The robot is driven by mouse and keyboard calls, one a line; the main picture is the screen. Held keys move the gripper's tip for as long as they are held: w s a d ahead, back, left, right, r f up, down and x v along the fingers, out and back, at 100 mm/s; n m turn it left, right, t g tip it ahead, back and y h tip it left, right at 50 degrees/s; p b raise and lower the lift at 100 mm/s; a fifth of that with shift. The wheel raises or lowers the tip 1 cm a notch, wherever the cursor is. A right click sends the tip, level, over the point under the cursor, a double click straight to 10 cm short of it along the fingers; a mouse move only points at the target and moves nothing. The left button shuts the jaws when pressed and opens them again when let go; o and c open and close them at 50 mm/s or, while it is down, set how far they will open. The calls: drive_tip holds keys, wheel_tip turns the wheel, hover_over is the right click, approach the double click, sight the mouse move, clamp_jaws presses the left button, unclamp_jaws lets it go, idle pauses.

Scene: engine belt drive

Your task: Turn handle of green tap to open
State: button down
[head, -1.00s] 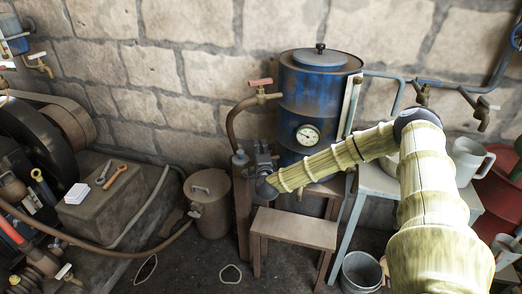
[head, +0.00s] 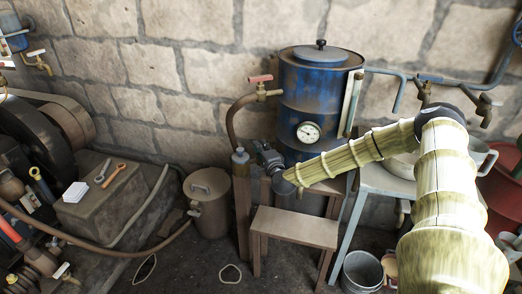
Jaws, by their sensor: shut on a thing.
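My gripper (head: 261,150) is small and dark in the head view. It is low in front of the blue tank (head: 303,100), just right of a brown post with a grey cap (head: 240,158). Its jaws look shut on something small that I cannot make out. No green tap or green handle can be told apart in this view; it may be hidden by the gripper or the arm. A brass tap with a red handle (head: 261,79) sits on the tank's left side, above and apart from my gripper.
A wooden stool (head: 296,228) stands below my gripper, with a lidded brown can (head: 207,200) to its left. A grey table (head: 382,181) stands at the right, partly behind my arm. Other taps (head: 484,108) are on the right wall. A brown hose crosses the left floor.

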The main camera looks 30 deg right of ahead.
drive_tip(key=shift+n+y+b, duration=0.6)
drive_tip(key=shift+n+y, duration=0.1)
drive_tip(key=shift+y, duration=0.4)
drive_tip(key=c, duration=1.4)
unclamp_jaws()
drive_tip(key=shift+c, duration=0.2)
drive_tip(key=s, duration=1.2)
drive_tip(key=shift+a, duration=0.4)
